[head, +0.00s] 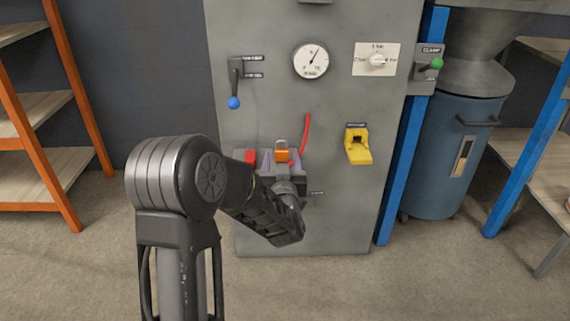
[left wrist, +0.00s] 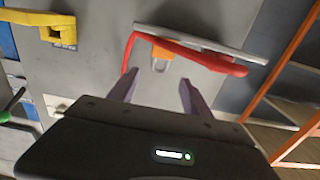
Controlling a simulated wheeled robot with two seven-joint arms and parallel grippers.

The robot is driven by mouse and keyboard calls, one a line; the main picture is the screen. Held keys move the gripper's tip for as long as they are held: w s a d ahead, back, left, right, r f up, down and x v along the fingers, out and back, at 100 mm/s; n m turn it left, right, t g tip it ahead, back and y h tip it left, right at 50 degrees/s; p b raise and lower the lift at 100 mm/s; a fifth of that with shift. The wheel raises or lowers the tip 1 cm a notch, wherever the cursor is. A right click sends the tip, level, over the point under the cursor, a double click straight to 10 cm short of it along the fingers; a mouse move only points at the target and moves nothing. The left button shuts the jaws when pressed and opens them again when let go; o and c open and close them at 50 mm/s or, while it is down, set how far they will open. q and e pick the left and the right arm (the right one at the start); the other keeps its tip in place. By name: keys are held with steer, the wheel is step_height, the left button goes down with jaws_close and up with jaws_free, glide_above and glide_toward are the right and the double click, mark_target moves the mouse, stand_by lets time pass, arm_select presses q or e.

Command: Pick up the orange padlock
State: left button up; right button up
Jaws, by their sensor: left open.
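The orange padlock (head: 282,154) has a grey shackle on top. It is in front of the grey cabinet, beside a red piece. In the left wrist view the padlock (left wrist: 163,52) lies beyond my fingertips, roughly in line with the gap between them, against the red piece (left wrist: 195,56). My left gripper (head: 281,164) is open, its two purple-grey fingers apart and nothing seen between them; it also shows in the left wrist view (left wrist: 158,77). In the head view the gripper hides part of what is below the padlock. My right gripper is in neither view.
The cabinet face (head: 260,30) carries a blue-knobbed lever (head: 234,102), a round gauge (head: 311,61), a selector plate (head: 376,59) and a yellow switch (head: 357,146). A red curved part (head: 306,133) rises right of the padlock. Blue posts and a drum (head: 448,150) stand right.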

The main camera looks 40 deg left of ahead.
mark_target(281, 143)
arm_select(q)
steer(key=shift+b+x, duration=0.35)
steer(key=shift+x, duration=0.65)
steer(key=shift+w+a, duration=0.2)
steer(key=shift+w, duration=0.05)
steer(key=shift+w, duration=0.1)
steer(key=shift+w+a+b, duration=0.25)
steer(key=shift+b, duration=0.05)
steer(key=b+x, duration=0.1)
steer(key=x, duration=0.2)
steer(key=shift+w+a, duration=0.15)
steer(key=shift+w, duration=0.05)
steer(key=shift+w+a+r, duration=0.15)
steer(key=shift+w+a, duration=0.1)
steer(key=shift+w, duration=0.1)
steer(key=shift+c, duration=0.5)
